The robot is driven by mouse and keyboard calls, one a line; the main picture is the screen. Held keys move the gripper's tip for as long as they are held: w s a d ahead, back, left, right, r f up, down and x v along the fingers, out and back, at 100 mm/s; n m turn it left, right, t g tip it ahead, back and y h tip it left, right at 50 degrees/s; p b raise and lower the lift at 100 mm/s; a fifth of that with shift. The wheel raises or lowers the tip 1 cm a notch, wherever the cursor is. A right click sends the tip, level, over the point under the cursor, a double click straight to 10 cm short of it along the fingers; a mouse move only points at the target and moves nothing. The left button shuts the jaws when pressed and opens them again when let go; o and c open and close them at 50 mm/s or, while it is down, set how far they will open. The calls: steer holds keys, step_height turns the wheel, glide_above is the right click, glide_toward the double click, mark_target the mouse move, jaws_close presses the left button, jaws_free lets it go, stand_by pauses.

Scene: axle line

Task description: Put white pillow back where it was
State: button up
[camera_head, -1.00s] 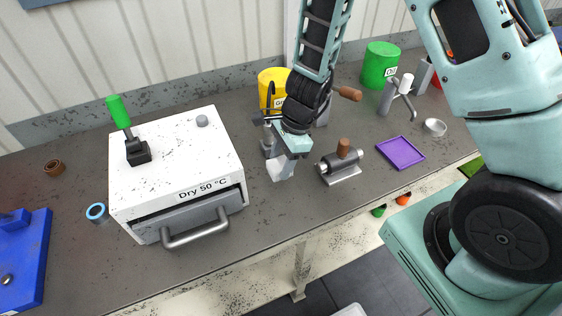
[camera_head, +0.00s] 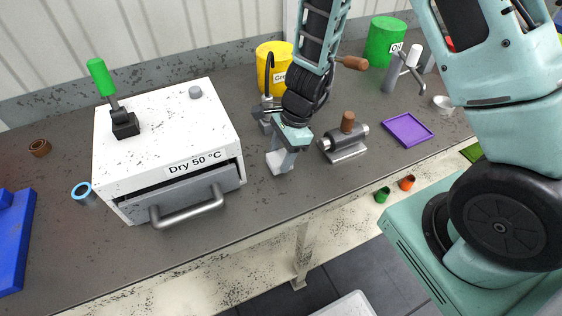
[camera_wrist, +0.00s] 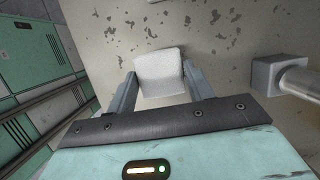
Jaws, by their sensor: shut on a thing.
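The white pillow (camera_wrist: 160,72) is a small pale block between the two fingers in the wrist view. My gripper (camera_head: 280,163) is shut on it and points down over the grey bench, between the white dryer box and a grey cylinder fixture. The gripper also shows in the wrist view (camera_wrist: 162,88). In the head view the fingers partly hide the pillow. I cannot tell whether the pillow touches the bench top.
The dryer box (camera_head: 165,140) marked "Dry 50 °C" stands to the left, its handle facing front. The fixture with a brown knob (camera_head: 345,150) is close on the right, then a purple tray (camera_head: 420,130). A yellow bucket (camera_head: 268,78) stands behind. Bare bench lies in front.

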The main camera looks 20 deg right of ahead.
mark_target(283, 156)
steer(key=shift+f, duration=1.35)
steer(key=shift+b, duration=0.3)
steer(key=shift+f, duration=0.2)
steer(key=o, duration=0.9)
steer(key=shift+o, duration=0.2)
steer(key=shift+r, duration=0.1)
